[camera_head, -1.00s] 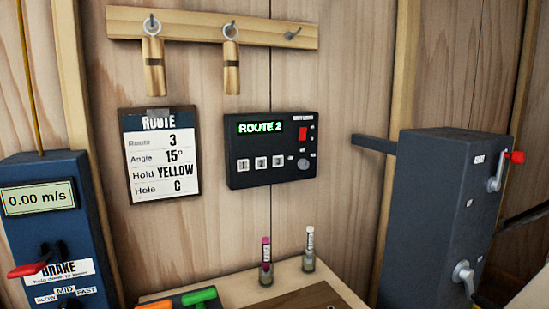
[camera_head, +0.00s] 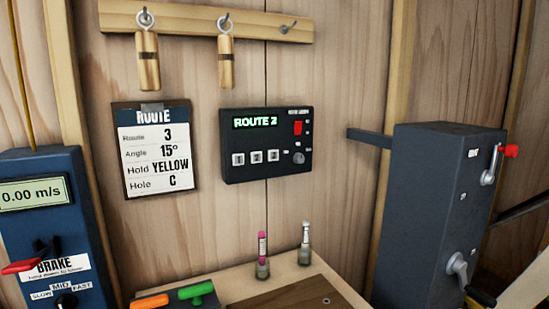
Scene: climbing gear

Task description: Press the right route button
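A black route box (camera_head: 290,171) is mounted on the wood wall. Its green display (camera_head: 256,122) reads ROUTE 2. A red element (camera_head: 298,128) and a grey knob (camera_head: 298,158) are on the box's right side. A route card (camera_head: 155,150) hangs left of it and reads Route 3, Angle 15°, Hold YELLOW, Hole C. Neither of my grippers can be made out.
A blue brake unit (camera_head: 75,215) with a red lever stands at left. A dark grey cabinet (camera_head: 430,220) with cranks stands at right. A wooden ledge (camera_head: 225,288) below holds two small vials and an orange and a green handle. Two wooden tags hang above.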

